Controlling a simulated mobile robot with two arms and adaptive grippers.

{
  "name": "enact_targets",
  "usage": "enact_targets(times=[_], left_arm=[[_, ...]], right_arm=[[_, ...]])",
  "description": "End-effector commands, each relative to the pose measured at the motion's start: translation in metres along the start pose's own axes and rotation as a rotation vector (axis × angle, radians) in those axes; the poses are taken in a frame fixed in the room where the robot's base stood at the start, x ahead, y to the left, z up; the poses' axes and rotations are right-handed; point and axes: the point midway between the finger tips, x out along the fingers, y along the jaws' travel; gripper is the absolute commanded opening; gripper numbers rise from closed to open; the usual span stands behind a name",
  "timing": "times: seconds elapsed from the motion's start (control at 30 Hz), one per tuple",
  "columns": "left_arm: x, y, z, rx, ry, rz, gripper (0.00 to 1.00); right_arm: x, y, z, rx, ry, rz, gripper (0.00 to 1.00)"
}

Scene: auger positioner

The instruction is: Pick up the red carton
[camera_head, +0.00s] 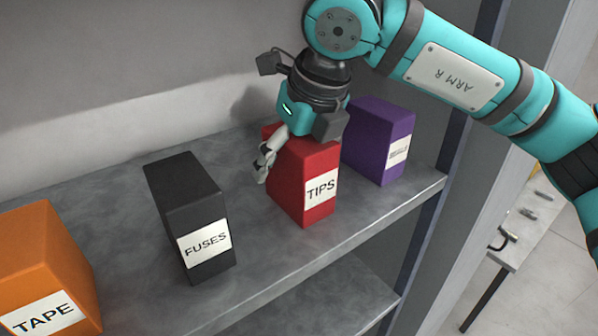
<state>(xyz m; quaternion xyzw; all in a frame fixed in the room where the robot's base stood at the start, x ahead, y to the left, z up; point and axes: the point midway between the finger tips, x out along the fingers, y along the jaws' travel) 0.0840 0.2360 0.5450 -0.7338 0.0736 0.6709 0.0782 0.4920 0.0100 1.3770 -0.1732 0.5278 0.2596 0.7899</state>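The red carton (308,172), labelled TIPS, stands upright on the grey shelf, between a black carton and a purple carton. My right gripper (266,162) reaches down from above at the carton's upper left side. One light grey finger shows beside the carton's left face; I cannot tell whether it touches. The other finger is hidden, so the grip on the carton cannot be made out. The gripper body covers part of the carton's top. My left gripper is not in view.
The black FUSES carton (190,215) stands left of the red one, with a gap between. The purple carton (379,140) is close behind at right. An orange TAPE carton (45,265) is at far left. A shelf post (440,215) rises at right. A lower shelf (325,300) shows below.

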Motion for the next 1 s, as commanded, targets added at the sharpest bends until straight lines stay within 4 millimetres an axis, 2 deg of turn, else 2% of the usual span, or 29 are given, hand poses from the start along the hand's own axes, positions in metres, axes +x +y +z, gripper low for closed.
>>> enact_targets(times=[0.43,0.9,1.0], left_arm=[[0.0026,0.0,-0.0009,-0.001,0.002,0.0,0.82],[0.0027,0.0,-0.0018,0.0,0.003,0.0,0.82],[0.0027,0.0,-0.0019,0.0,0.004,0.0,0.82]], right_arm=[[0.0009,0.0001,-0.0004,0.0,0.0,0.0,0.85],[0.0018,0.0002,-0.0008,0.0,0.001,0.0,0.23],[0.0015,0.0002,-0.0006,0.0,0.001,0.0,0.2]])
